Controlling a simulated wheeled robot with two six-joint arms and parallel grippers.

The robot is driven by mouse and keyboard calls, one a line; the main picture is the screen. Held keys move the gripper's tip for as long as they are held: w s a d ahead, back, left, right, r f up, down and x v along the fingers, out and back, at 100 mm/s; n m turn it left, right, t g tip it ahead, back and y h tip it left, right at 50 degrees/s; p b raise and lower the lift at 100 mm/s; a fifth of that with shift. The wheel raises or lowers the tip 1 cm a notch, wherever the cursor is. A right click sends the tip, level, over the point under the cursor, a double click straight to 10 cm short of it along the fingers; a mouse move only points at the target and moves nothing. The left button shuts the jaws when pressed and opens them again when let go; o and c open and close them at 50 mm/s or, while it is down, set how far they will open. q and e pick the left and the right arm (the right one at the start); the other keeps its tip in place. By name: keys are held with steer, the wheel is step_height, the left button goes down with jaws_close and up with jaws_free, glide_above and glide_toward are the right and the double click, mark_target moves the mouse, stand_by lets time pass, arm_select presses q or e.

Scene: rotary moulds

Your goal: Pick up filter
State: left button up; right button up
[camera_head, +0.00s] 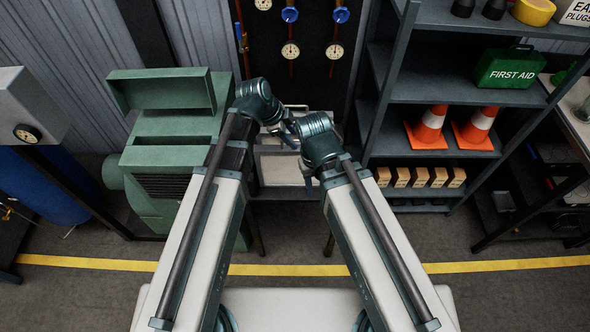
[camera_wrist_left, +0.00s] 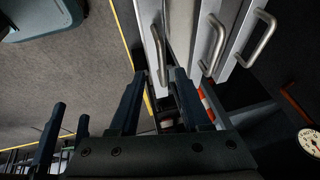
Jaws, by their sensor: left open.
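No thing is labelled as the filter. Pale flat panels with metal handles stand side by side in the left wrist view; the left one (camera_wrist_left: 146,28) has its handle (camera_wrist_left: 158,50) running down to the gap between my left fingertips. My left gripper (camera_wrist_left: 160,74) is open and empty; I cannot tell how deep the handle sits between its fingers. In the head view my left gripper (camera_head: 287,132) is small, above a grey rack (camera_head: 284,194) in the middle. My right gripper (camera_wrist_left: 70,110) shows at lower left in the wrist view, its fingers apart.
A green machine (camera_head: 173,145) with a raised lid stands left of the rack. A dark shelf unit (camera_head: 440,97) with orange cones (camera_head: 429,128) and a first aid box (camera_head: 508,68) stands to the right. A yellow line (camera_head: 480,267) crosses the open floor.

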mark_target(296, 140)
arm_select(q)
steer(key=b+x, duration=0.2)
steer(key=x, duration=0.2)
steer(key=shift+w+r+b, duration=0.1)
steer(key=shift+w+b, duration=0.1)
steer(key=shift+b, duration=0.1)
steer(key=shift+r, duration=0.1)
jaws_close()
stand_by(1.0)
